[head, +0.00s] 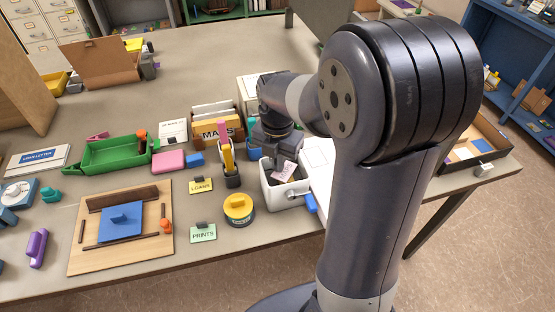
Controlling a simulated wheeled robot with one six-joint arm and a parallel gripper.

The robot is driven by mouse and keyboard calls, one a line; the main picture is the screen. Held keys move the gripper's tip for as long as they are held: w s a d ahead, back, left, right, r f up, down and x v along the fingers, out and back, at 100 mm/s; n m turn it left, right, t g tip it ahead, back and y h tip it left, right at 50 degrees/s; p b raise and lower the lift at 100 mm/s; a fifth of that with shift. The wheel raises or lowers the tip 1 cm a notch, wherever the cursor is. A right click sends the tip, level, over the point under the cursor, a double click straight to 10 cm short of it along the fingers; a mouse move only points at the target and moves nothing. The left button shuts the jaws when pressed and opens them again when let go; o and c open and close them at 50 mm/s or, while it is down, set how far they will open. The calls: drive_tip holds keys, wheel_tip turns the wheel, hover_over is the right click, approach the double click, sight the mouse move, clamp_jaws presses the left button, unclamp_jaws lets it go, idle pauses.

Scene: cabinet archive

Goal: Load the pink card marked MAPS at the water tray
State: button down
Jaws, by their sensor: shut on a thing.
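My gripper (276,157) points down and is shut on a small pink card (286,171). The marking on the card is too small to read. The card is at the mouth of a white open-topped tray (284,198), which has a blue piece on its right side. I cannot tell whether the card is above the tray or partly inside it. My arm hides part of the area behind the tray.
A wooden box labelled MAPS (217,134) holds upright cards behind. A yellow LOANS card (201,186), a green PRINTS card (203,234) and a yellow-topped round tin (239,208) stand left of the tray. A green tray (112,154) lies farther left.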

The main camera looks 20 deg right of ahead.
wheel_tip(320, 180, up, 7)
drive_tip(key=p, duration=0.6)
idle(0.4)
drive_tip(key=shift+f, duration=0.1)
idle(0.6)
